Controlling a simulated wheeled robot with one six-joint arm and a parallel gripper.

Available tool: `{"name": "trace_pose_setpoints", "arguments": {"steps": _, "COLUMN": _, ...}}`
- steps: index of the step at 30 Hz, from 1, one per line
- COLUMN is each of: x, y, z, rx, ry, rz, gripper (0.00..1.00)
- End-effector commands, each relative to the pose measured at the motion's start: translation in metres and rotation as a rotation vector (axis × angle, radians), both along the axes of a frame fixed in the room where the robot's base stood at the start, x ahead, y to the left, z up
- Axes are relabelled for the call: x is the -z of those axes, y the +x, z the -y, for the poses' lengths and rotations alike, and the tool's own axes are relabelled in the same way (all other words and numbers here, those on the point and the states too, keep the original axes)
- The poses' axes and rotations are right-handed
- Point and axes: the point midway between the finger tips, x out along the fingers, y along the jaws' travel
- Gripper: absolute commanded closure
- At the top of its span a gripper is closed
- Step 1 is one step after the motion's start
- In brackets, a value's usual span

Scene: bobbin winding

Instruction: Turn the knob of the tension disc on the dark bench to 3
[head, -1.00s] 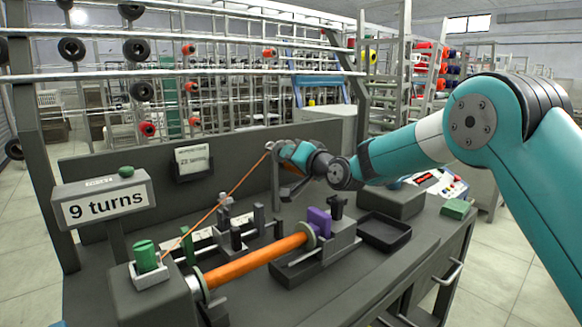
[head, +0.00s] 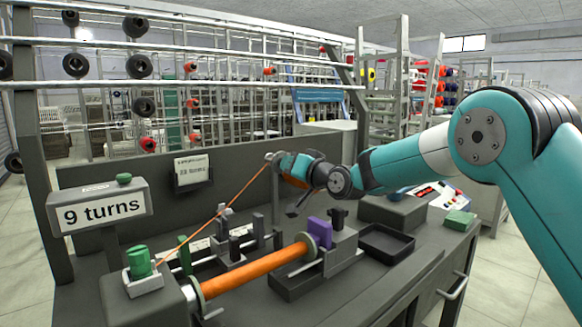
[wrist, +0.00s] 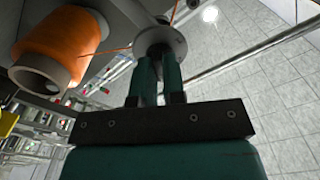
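The tension disc (head: 270,157) sits at the top of a thin post at the back of the dark bench (head: 345,285), with an orange thread running to it. In the wrist view the round grey disc (wrist: 172,38) is straight ahead of my gripper (wrist: 157,62). My gripper also shows beside the disc in the head view (head: 284,163). Its two teal fingers are close together, one on each side of the small dark knob (wrist: 157,50), and look shut on it. The fingers hide most of the knob. I cannot read its scale or setting.
An orange-wound bobbin (head: 255,270) lies in the winder, with a green knob (head: 138,260) at its left. A sign (head: 97,212) reads "9 turns". A black tray (head: 386,243) and a grey box (head: 392,212) stand right. In the wrist view an orange spool (wrist: 58,42) hangs close at left.

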Motion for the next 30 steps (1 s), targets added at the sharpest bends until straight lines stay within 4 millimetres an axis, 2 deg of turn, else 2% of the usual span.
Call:
{"name": "trace_pose_setpoints", "arguments": {"steps": 1, "x": 0.002, "y": 0.0, "z": 0.0, "rx": -0.001, "ry": -0.002, "rz": -0.005, "gripper": 0.8}}
{"name": "trace_pose_setpoints", "arguments": {"steps": 3, "x": 0.002, "y": 0.0, "z": 0.0, "rx": 0.0, "ry": -0.001, "rz": -0.005, "gripper": 0.64}}
{"name": "trace_pose_setpoints", "arguments": {"steps": 11, "x": 0.001, "y": 0.0, "z": 0.0, "rx": 0.0, "ry": 0.0, "rz": -0.002, "gripper": 0.64}}
{"name": "trace_pose_setpoints", "arguments": {"steps": 16, "x": -0.013, "y": 0.0, "z": 0.0, "rx": 0.0, "ry": 0.001, "rz": 0.002, "gripper": 0.64}}
{"name": "trace_pose_setpoints", "arguments": {"steps": 20, "x": -0.039, "y": 0.0, "z": 0.0, "rx": 0.0, "ry": 0.001, "rz": 0.004, "gripper": 0.64}}
{"name": "trace_pose_setpoints", "arguments": {"steps": 30, "x": -0.128, "y": 0.0, "z": 0.0, "rx": 0.0, "ry": 0.001, "rz": 0.003, "gripper": 0.64}}
